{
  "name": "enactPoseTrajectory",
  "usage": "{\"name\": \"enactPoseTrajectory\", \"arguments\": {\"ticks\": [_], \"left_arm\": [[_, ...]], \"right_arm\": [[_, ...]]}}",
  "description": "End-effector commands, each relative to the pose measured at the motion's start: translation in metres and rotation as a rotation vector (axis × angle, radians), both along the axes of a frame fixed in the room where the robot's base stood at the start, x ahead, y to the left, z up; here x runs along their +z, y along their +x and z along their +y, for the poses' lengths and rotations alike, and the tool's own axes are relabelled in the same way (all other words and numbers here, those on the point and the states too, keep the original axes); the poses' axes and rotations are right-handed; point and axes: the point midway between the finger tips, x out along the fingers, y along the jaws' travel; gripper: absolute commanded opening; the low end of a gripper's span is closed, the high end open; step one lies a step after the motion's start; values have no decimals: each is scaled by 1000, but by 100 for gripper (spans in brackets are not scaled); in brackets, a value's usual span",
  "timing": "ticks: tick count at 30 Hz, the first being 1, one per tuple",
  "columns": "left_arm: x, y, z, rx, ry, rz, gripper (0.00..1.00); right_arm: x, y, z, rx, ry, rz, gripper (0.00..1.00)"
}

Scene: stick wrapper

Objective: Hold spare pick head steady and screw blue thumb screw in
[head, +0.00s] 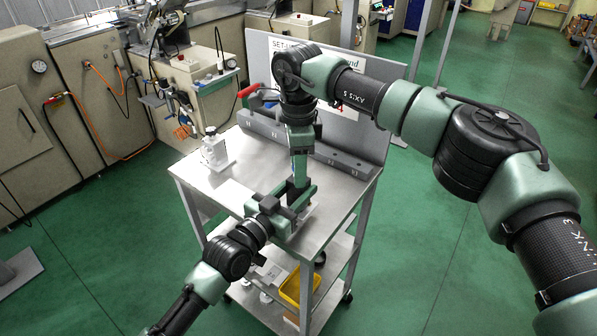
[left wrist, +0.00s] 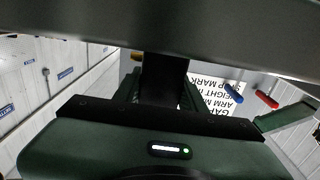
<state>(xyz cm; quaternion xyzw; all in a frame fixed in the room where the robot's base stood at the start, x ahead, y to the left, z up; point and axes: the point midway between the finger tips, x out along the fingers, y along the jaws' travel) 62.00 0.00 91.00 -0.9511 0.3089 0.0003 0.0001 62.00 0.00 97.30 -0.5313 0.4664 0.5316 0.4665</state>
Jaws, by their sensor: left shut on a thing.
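My left gripper (head: 292,204) reaches in from the lower left, low over the near end of the steel cart top. It is shut on the spare pick head, which is mostly hidden by the two grippers in the head view. A dark block between the fingers shows in the left wrist view (left wrist: 165,78). My right gripper (head: 298,176) points straight down just above and beside the left one. Its fingertips are too small and covered to tell whether they are open or shut. I cannot make out the blue thumb screw in either view.
The cart top (head: 240,180) is bare left of my grippers. A white device (head: 215,150) stands at its left back. A rail (head: 345,158) and upright sign panel (head: 368,110) close the back. A red handle (head: 248,91) sticks out there. A yellow bin (head: 298,288) sits on a lower shelf.

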Motion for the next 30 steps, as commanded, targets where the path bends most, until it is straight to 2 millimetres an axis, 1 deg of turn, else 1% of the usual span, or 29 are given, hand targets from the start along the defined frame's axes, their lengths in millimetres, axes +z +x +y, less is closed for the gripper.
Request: {"name": "enactPoseTrajectory", "arguments": {"ticks": [3, 12, 16, 18, 21, 30], "left_arm": [[0, 0, 0, 1, -1, -1, 0], [0, 0, 0, 1, 0, -1, 0], [0, 0, 0, 1, -1, -1, 0], [0, 0, 0, 1, -1, -1, 0], [0, 0, 0, 1, -1, -1, 0], [0, 0, 0, 1, -1, -1, 0]], "right_arm": [[0, 0, 0, 195, 0, 0, 38], [0, 0, 0, 701, 0, 0, 38], [0, 0, 0, 883, 0, 0, 38], [0, 0, 0, 941, 0, 0, 38], [0, 0, 0, 974, 0, 0, 38], [-1, 0, 0, 973, 0, 0, 38]]}}
